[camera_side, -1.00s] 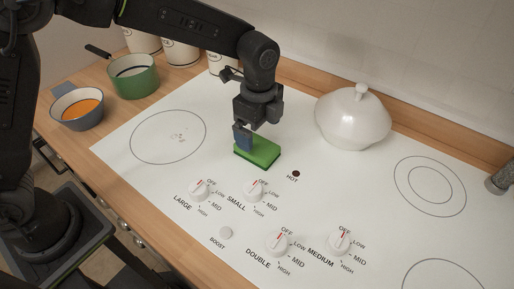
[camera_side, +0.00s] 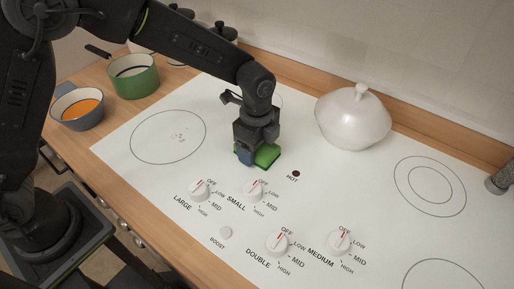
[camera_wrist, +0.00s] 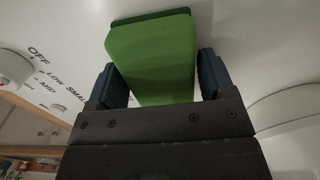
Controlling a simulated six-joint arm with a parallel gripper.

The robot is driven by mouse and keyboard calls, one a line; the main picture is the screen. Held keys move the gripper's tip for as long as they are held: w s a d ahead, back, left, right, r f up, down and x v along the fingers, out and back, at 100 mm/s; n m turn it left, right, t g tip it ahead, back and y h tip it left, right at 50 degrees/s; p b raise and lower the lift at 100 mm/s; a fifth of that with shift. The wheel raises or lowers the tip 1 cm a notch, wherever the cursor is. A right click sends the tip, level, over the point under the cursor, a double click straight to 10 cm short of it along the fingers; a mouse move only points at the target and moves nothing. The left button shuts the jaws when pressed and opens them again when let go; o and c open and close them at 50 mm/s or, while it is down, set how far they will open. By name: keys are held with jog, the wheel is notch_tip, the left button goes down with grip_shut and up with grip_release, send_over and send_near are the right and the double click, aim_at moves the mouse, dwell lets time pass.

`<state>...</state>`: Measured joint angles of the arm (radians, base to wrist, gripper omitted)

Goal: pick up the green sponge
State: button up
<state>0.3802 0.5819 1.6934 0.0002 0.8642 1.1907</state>
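The green sponge (camera_side: 266,156) lies flat on the white cooktop, just behind the SMALL knob. My gripper (camera_side: 246,158) is lowered over it, pointing down, and hides part of it in the side view. In the wrist view the sponge (camera_wrist: 155,55) sits between the two blue fingers of my gripper (camera_wrist: 160,80). The fingers are apart, one on each side, with a small gap visible at the left finger; contact on the right is hard to tell. The sponge still appears to rest on the cooktop.
A white lidded pot (camera_side: 352,122) stands to the right of my gripper. Control knobs, including one (camera_side: 254,190) in front, rise from the cooktop (camera_side: 330,185). A green pan (camera_side: 134,78) and a bowl with orange contents (camera_side: 78,107) stand at the left.

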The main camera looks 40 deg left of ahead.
jog(key=c, duration=0.6)
jog(key=shift+c, duration=0.3)
jog(key=shift+r, duration=0.1)
jog(key=shift+r, duration=0.5)
jog(key=r, duration=0.1)
jog(key=a+r, duration=0.1)
jog(key=r, duration=0.1)
jog(key=shift+a+r, duration=0.1)
jog(key=shift+r, duration=0.2)
jog(key=a+r, duration=0.6)
jog(key=a, duration=0.4)
jog(key=shift+s+a, duration=0.25)
jog(key=shift+s, duration=0.1)
jog(key=shift+r, duration=0.1)
